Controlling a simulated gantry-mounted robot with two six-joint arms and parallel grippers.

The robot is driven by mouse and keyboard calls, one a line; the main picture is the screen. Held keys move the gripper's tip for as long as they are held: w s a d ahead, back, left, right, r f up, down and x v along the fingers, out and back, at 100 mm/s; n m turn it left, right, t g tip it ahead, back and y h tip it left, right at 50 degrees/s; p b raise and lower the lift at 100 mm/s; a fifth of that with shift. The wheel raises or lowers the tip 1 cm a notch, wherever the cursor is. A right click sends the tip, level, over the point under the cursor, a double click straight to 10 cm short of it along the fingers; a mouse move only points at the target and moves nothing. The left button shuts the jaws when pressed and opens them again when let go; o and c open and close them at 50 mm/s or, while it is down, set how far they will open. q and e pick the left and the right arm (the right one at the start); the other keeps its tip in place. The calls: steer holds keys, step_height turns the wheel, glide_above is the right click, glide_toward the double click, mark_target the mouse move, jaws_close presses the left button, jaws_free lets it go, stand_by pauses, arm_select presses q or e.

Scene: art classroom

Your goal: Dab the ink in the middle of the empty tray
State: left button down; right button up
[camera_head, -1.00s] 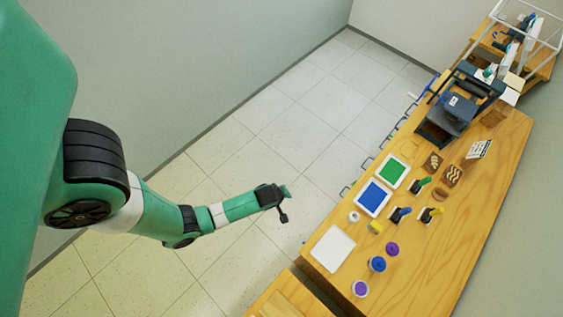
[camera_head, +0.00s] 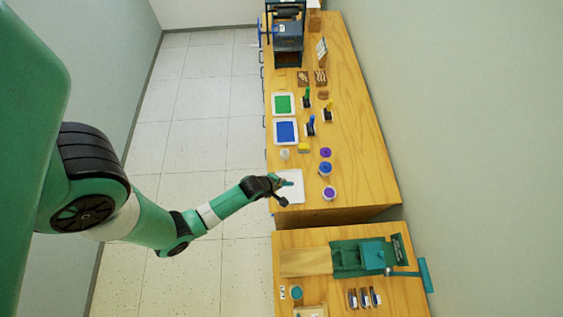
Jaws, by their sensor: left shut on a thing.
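The empty white tray (camera_head: 293,197) lies near the front end of the long wooden table. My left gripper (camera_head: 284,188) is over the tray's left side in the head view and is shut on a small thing. A small teal piece and a dark piece show at the gripper's end, but the held thing is too small to name. I cannot tell the gripper's height above the tray. A white jar with purple ink (camera_head: 329,193) stands right of the tray. A blue jar (camera_head: 325,169) and a purple round lid or jar (camera_head: 326,153) are behind it. My right gripper is out of view.
Behind the tray are a small white cup (camera_head: 284,155), a yellow block (camera_head: 304,147), a blue-ink tray (camera_head: 286,132) and a green-ink tray (camera_head: 284,104). Rollers (camera_head: 311,125) stand beside them. A nearer table holds a green press (camera_head: 359,258). The long table's right side is clear.

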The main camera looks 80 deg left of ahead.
arm_select(q)
step_height(320, 180, down, 5)
steer(key=b, duration=0.5)
